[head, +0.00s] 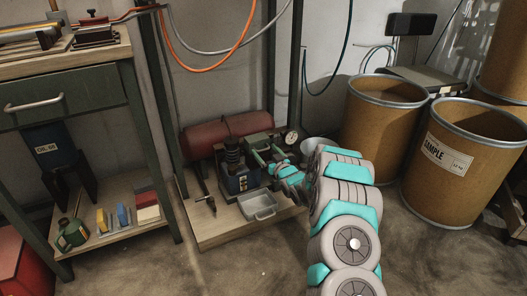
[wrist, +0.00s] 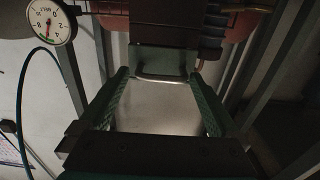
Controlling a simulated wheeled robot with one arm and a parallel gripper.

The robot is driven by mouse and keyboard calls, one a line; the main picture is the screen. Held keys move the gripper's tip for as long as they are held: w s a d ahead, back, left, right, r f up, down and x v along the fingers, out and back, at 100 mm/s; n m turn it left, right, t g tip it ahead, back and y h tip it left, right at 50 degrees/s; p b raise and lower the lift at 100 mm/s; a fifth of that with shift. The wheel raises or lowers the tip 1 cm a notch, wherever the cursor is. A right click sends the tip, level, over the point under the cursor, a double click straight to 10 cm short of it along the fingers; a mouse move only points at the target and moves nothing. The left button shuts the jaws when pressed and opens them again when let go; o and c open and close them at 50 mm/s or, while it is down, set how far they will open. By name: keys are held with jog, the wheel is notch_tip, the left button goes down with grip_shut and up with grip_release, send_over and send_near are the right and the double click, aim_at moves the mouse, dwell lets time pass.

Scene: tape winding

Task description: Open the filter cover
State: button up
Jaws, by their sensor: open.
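In the wrist view my gripper (wrist: 161,77) is open, with its two green fingers spread apart. A grey-green panel with a pale metal handle, which looks like the filter cover (wrist: 163,60), sits just beyond the fingertips and between them. I see no clear contact between the fingers and the handle. In the head view my gripper (head: 257,167) reaches leftward to the machine with the red tank (head: 228,133). The cover is not clearly made out there, and my arm and gripper hide part of the machine.
A round gauge (wrist: 50,22) is at the upper left of the wrist view. The machine stands on a low wooden platform (head: 215,232) with a grey metal tray (head: 258,205) in front. Brown drums (head: 381,125) stand right of my arm; a workbench (head: 70,65) is at left.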

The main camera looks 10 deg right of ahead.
jog(key=shift+x, duration=0.8)
jog(key=shift+d, duration=0.1)
grip_shut()
